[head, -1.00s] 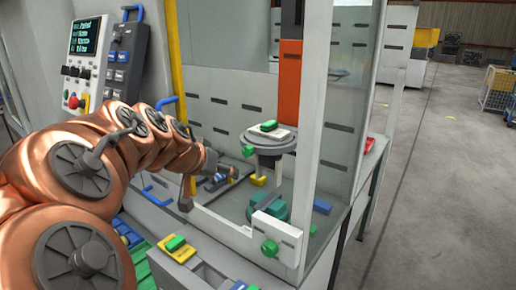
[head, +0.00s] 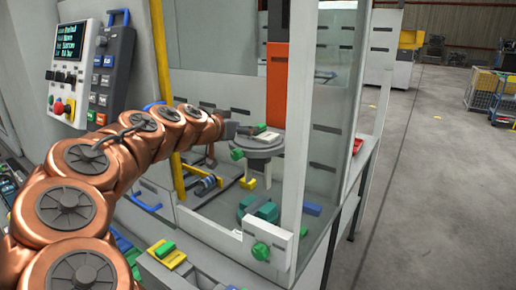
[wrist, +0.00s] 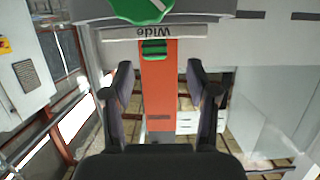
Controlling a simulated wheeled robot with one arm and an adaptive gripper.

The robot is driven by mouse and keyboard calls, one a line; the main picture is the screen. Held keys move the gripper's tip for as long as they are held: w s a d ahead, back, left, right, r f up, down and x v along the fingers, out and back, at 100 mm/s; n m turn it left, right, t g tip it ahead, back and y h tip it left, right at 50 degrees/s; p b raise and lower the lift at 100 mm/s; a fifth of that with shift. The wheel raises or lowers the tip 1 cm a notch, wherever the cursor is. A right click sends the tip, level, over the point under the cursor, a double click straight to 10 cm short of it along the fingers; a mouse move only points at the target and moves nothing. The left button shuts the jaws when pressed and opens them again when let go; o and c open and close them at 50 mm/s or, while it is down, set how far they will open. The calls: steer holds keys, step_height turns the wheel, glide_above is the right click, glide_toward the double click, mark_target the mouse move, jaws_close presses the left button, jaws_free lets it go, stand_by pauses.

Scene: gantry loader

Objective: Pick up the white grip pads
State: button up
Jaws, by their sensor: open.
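The white grip pads (head: 268,138) appear as a white plate with a green block on top, resting on a round grey disc (head: 262,149). In the wrist view, which looks upside down, the white plate (wrist: 125,33) reads "Wide" and its green ridged block (wrist: 154,49) sits between the lines of my two fingers. My gripper (head: 243,130) is at the disc's left side, close to the pads. In the wrist view my gripper (wrist: 158,76) is open and empty, one finger on each side. Whether the fingertips reach the block is unclear.
An orange column (head: 277,85) stands behind the disc. A green knob (head: 237,154) is on the disc's side. A yellow post (head: 175,105) and a glass panel (head: 325,130) frame the opening. A yellow plate with a green block (head: 170,258) lies on the front ledge.

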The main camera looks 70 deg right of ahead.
steer(key=x, duration=0.1)
steer(key=p+x, duration=0.1)
steer(key=x, duration=0.1)
steer(key=p+x, duration=0.1)
steer(key=x, duration=0.1)
steer(key=shift+s+a, duration=0.1)
steer(key=shift+s, duration=0.2)
steer(key=shift+c, duration=0.2)
jaws_close()
